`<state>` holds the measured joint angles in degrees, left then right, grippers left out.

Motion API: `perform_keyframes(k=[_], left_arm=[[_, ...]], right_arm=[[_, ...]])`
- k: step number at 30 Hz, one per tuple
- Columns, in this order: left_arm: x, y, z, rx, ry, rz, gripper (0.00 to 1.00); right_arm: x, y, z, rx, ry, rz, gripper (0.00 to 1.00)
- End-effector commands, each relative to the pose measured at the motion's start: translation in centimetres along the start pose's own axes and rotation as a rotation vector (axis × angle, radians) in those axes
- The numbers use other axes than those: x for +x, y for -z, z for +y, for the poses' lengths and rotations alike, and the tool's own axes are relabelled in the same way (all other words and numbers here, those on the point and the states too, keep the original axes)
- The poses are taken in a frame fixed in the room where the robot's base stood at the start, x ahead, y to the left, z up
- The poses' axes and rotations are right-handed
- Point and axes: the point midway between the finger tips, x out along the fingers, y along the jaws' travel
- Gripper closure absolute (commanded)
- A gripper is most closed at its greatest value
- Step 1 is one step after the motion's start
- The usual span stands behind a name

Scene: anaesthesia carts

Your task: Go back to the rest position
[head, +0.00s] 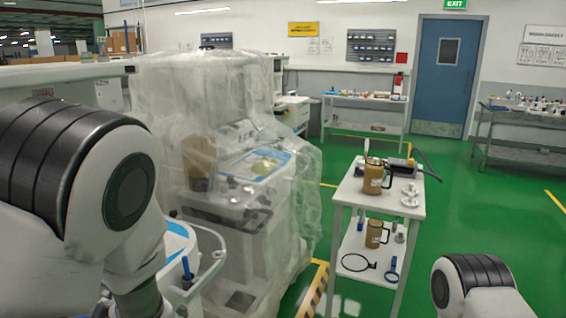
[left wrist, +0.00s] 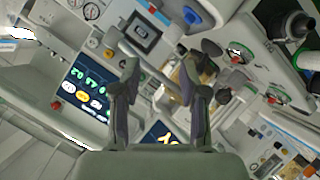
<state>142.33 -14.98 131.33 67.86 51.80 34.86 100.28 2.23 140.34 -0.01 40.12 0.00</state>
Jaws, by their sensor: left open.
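My left gripper (left wrist: 158,100) shows in the left wrist view, with its two dark fingers apart and nothing between the tips. Behind the fingers is an anaesthesia machine with a lit monitor (left wrist: 86,88), gauges and a small screen (left wrist: 143,32). A brownish clear canister (left wrist: 190,75) is partly hidden behind the right finger. I cannot tell its distance from the fingertips. In the head view my left arm fills the left side and its gripper is out of sight. My right arm shows at the lower right, and its gripper is not in view.
A plastic-covered machine (head: 235,160) stands in the middle left. A white two-shelf cart (head: 348,190) to its right holds brown jugs (head: 373,178) and small parts. Tables (head: 365,101) stand by the back wall near a blue door (head: 446,75). Green floor (head: 490,210) is clear on the right.

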Motion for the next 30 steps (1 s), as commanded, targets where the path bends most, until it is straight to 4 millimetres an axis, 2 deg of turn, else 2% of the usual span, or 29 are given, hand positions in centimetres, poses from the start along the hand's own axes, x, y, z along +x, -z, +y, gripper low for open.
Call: perform_keyframes(k=[5,8,11,12,14,15,16,18,19,21,24,26,30], left_arm=[[1.9,-3.6,-5.8,0.111,0.099,-0.067,0.57],[2.8,-6.2,-10.1,0.212,0.157,-0.138,0.57],[3.2,-9.4,-15.7,0.368,0.218,-0.258,0.57],[3.0,-10.8,-18.6,0.451,0.243,-0.326,0.57],[2.4,-12.9,-23.1,0.590,0.272,-0.452,0.57],[1.6,-14.2,-26.2,0.689,0.283,-0.550,0.57],[0.8,-15.1,-28.4,0.764,0.285,-0.628,0.57],[-1.6,-16.8,-32.9,0.936,0.262,-0.825,0.57],[-2.9,-17.4,-34.5,1.010,0.234,-0.918,0.57],[-5.3,-18.6,-35.9,1.158,0.117,-1.096,0.57],[-7.7,-19.7,-36.0,1.322,-0.066,-1.247,0.57],[-8.2,-20.0,-36.0,1.387,-0.135,-1.287,0.57],[-8.2,-19.9,-36.0,1.414,-0.151,-1.288,0.57]], right_arm=[[0.0,0.0,0.0,0.001,0.000,-0.001,0.60],[0.0,0.0,0.0,0.001,0.000,-0.001,0.60],[0.0,0.0,0.0,0.001,0.000,-0.001,0.60],[0.0,0.0,0.0,0.001,0.000,-0.001,0.60],[0.0,0.0,0.0,0.001,0.000,-0.001,0.60],[0.0,0.0,0.0,0.001,0.000,-0.001,0.60],[0.0,0.0,0.0,0.001,0.000,-0.001,0.60],[0.0,0.0,0.0,0.001,0.000,-0.001,0.60],[0.0,0.0,0.0,0.001,0.000,-0.001,0.60],[-0.1,0.0,0.0,0.001,0.000,-0.001,0.60],[0.0,0.0,0.0,0.001,0.000,-0.001,0.60],[0.0,0.0,0.0,0.001,0.000,-0.001,0.60],[0.0,0.0,0.0,0.001,0.000,-0.001,0.60]])
